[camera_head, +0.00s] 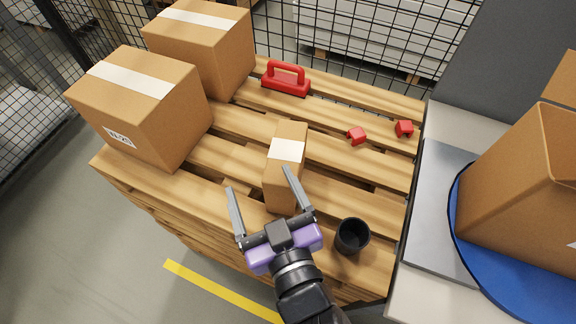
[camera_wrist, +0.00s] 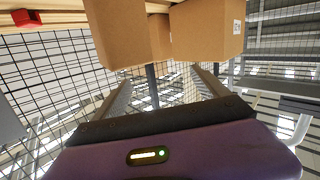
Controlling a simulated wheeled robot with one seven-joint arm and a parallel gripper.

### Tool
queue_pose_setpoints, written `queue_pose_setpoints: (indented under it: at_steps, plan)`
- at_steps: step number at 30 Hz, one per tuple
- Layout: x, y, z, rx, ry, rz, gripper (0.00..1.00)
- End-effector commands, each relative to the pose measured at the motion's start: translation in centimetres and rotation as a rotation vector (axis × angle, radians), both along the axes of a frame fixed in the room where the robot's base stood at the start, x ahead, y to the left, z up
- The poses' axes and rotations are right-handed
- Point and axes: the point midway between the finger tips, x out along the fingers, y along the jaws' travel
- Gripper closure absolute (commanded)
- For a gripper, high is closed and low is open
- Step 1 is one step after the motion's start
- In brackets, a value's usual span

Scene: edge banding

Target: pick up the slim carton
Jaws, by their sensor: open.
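The slim carton (camera_head: 285,165) is a narrow brown box with a white tape strip, on the wooden pallet just beyond my gripper. My gripper (camera_head: 258,180) is open and empty, with its fingers spread toward the carton. The right finger overlaps the carton's near part in the head view; the left finger is out to its left. I cannot tell whether the finger touches it. In the wrist view, which looks upside down, a brown box that appears to be the slim carton (camera_wrist: 116,32) shows at the top, left of centre, beyond the fingers.
Two large cartons (camera_head: 140,105) (camera_head: 205,45) stand at the left. A red handled block (camera_head: 286,80) and two small red pieces (camera_head: 357,135) (camera_head: 404,128) lie behind and right. A black cup (camera_head: 352,236) stands right of my gripper. An open box (camera_head: 515,190) sits on a blue disc (camera_head: 480,270).

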Motion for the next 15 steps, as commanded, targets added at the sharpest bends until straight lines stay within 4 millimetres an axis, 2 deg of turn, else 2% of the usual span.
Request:
queue_pose_setpoints:
  at_steps: [1,3,6,9,15]
  plan:
    - [1.0,1.5,0.9,-0.003,0.006,-0.013,0.15]
    - [2.4,2.8,1.6,-0.012,0.036,-0.066,0.15]
    - [3.8,3.3,2.3,-0.010,0.098,-0.188,0.15]
    - [4.3,1.6,1.6,0.005,0.170,-0.332,0.15]
    - [4.0,-1.7,0.1,0.041,0.258,-0.532,0.15]
